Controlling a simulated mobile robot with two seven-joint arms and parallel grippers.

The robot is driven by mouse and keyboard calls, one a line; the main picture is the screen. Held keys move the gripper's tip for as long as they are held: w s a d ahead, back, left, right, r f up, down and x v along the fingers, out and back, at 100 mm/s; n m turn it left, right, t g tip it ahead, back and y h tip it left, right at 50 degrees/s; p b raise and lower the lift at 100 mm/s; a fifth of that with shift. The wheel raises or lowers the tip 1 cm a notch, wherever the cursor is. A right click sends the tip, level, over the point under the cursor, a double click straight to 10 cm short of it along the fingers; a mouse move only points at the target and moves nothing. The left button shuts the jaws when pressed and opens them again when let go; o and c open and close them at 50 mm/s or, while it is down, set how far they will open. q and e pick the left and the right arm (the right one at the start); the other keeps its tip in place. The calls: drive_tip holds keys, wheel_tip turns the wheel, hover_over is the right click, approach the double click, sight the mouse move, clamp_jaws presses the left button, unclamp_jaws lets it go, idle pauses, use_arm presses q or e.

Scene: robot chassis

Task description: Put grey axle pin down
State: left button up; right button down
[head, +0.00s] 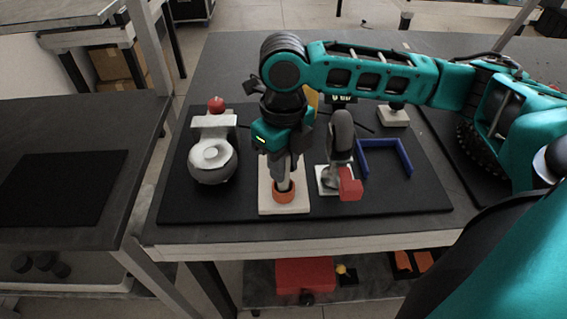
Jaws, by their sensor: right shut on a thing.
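My right gripper (285,168) points down over the beige plate (297,206) near the front of the black mat. It is shut on the grey axle pin (283,186), which is mostly hidden by the fingers. The pin's lower end is at the orange ring (284,196) on the plate. I cannot tell whether the pin rests inside the ring or hangs just above it. My left gripper is not in view.
A white-grey rounded part (211,156) stands left, with a red knob (216,104) behind it. Close on the right are a grey wheel-like part (341,130) and a red block (350,186). A blue bracket (384,143) lies farther right. The mat's front right (410,195) is clear.

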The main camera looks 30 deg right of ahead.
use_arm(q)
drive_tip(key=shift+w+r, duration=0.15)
use_arm(e)
drive_tip(key=shift+f, duration=0.1)
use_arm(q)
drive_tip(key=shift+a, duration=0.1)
use_arm(e)
drive_tip(key=c, duration=0.9)
unclamp_jaws()
drive_tip(key=shift+c, duration=0.2)
drive_tip(key=shift+r, duration=0.2)
wheel_tip(320, 180, up, 11)
drive_tip(key=p, duration=0.2)
drive_tip(key=shift+p, duration=0.4)
drive_tip(key=shift+r, duration=0.5)
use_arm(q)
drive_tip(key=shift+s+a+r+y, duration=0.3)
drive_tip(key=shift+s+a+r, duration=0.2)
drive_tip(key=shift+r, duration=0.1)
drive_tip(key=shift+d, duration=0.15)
